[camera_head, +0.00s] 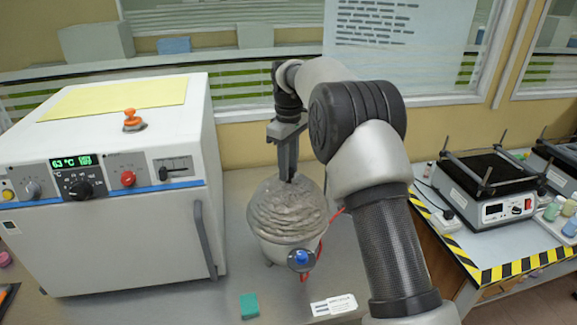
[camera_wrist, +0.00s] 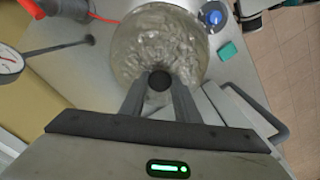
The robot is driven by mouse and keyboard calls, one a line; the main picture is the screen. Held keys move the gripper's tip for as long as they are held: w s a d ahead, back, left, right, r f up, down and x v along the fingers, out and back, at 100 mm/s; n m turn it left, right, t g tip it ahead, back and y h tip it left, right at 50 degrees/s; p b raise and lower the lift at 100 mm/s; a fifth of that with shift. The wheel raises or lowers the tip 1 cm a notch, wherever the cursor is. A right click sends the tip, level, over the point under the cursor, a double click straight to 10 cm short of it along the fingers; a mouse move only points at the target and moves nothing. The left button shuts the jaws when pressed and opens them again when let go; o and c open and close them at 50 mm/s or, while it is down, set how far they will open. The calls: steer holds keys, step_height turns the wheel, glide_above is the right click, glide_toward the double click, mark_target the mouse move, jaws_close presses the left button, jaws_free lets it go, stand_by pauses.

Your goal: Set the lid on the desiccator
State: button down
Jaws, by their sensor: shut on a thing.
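The lid (camera_head: 287,208) is a grey, rough-textured dome. It sits directly over the desiccator (camera_head: 290,250), a pale rounded vessel with a blue-knobbed fitting on its front. I cannot tell whether the lid's rim touches the vessel all round. My gripper (camera_head: 288,178) points down from above and is shut on the lid's dark knob. In the wrist view the fingers of my gripper (camera_wrist: 160,85) close on either side of the round knob, and the lid (camera_wrist: 158,40) spreads out beyond it. The lid hides the vessel's inside.
A white oven (camera_head: 110,220) with a handle stands close on the left. A small green block (camera_head: 249,306) and a white label (camera_head: 333,305) lie in front. A shaker (camera_head: 490,185) stands on the right table. A gauge (camera_wrist: 10,62) and red tubing (camera_wrist: 75,8) are beside the vessel.

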steer(key=shift+f, duration=0.3)
steer(key=c, duration=1.3)
jaws_free()
steer(key=shift+f, duration=0.15)
step_height(320, 180, up, 18)
steer(key=p, duration=0.3)
steer(key=shift+f, duration=0.15)
